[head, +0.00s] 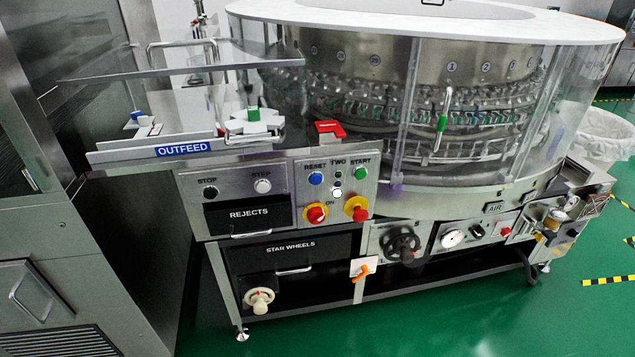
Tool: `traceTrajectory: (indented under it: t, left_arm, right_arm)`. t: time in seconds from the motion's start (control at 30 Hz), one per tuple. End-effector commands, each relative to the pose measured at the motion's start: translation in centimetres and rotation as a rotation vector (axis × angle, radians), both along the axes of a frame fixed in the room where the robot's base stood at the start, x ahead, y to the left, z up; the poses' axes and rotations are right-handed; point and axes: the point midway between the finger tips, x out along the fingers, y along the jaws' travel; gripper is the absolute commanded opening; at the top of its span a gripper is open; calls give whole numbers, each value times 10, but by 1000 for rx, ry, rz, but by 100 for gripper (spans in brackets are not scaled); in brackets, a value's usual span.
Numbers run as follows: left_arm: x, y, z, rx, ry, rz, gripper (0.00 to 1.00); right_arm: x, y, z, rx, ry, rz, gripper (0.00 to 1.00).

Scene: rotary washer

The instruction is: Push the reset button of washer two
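The reset button (316,179) is a round blue button under the label RESET on the washer's steel control panel (328,205). The label TWO stands to its right on the same panel. The green start button (361,172) sits further right under START. Below the reset button is a red knob on a yellow base (315,214), and a second red and yellow knob (356,208) is to its right. Neither of my grippers shows in the head view. Nothing covers the reset button.
A red bracket (329,128) stands just above the panel. The outfeed table edge (120,155) juts out at the left. A black stop button (210,192) and white step button (263,186) are left of the panel. Green floor (430,310) in front is open.

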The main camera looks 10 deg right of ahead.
Motion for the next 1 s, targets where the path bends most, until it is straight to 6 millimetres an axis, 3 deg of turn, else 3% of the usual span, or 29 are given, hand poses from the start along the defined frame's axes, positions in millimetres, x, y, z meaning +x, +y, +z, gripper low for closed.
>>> traceTrajectory:
  t: [0.23, 0.27, 0.7, 1.0]
  left_arm:
    - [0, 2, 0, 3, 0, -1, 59]
    - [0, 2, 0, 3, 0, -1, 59]
    - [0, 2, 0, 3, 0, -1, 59]
    - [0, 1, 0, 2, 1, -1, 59]
  right_arm:
    - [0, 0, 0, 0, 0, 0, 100]
    - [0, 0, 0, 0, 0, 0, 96]
    - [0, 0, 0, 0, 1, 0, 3]
    - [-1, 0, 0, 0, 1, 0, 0]
